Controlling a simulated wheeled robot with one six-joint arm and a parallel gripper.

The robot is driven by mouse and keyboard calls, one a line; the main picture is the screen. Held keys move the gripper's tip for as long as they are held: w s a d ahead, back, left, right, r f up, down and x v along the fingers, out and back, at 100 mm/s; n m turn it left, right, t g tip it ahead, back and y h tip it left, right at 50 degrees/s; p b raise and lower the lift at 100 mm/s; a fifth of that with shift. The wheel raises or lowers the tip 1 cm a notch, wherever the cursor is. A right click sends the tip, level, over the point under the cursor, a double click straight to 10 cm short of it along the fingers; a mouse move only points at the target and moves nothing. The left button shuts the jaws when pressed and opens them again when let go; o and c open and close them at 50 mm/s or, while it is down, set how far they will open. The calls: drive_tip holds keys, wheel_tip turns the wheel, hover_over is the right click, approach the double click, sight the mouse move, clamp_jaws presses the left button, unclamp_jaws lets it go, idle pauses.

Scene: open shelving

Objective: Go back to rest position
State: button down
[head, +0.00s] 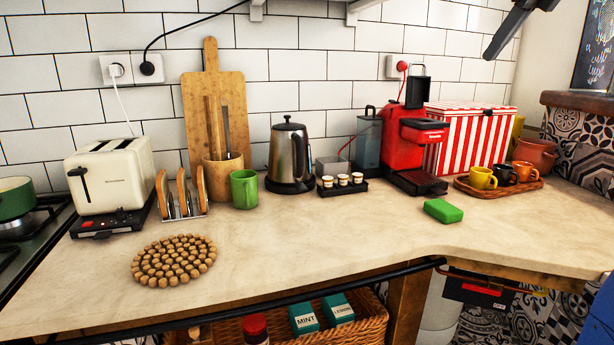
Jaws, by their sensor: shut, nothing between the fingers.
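My gripper (491,54) shows at the top right edge of the head view as a dark shape, partly cut off by the frame. Its fingers are together and point down and left, with nothing held. It hangs in the air, apart from the counter things and in front of the tiled wall. The rest of my arm is out of view.
The counter (340,235) has free room along its front. On it stand a toaster (107,177), green mug (244,189), kettle (290,155), red coffee machine (402,145), striped box (470,140) and cup tray (500,188). A wooden trivet (174,261) and green sponge (443,211) lie nearer.

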drive_tip(key=s+a+f+n, duration=0.4)
drive_tip(key=s+f+n, duration=0.6)
drive_tip(key=f, duration=0.7)
drive_tip(key=s+a+f+n+g+h, duration=0.1)
drive_tip(key=s+a+f+n, duration=0.3)
drive_tip(key=s+f+n, duration=0.5)
drive_tip(key=s+a+f+n+h, duration=0.1)
drive_tip(key=s+a+f+n, duration=0.3)
drive_tip(key=f, duration=2.2)
drive_tip(key=s+n, duration=0.6)
drive_tip(key=s, duration=0.1)
drive_tip(key=shift+s+f+n+g, duration=0.2)
drive_tip(key=shift+s+n+g, duration=0.1)
drive_tip(key=shift+s+g, duration=0.1)
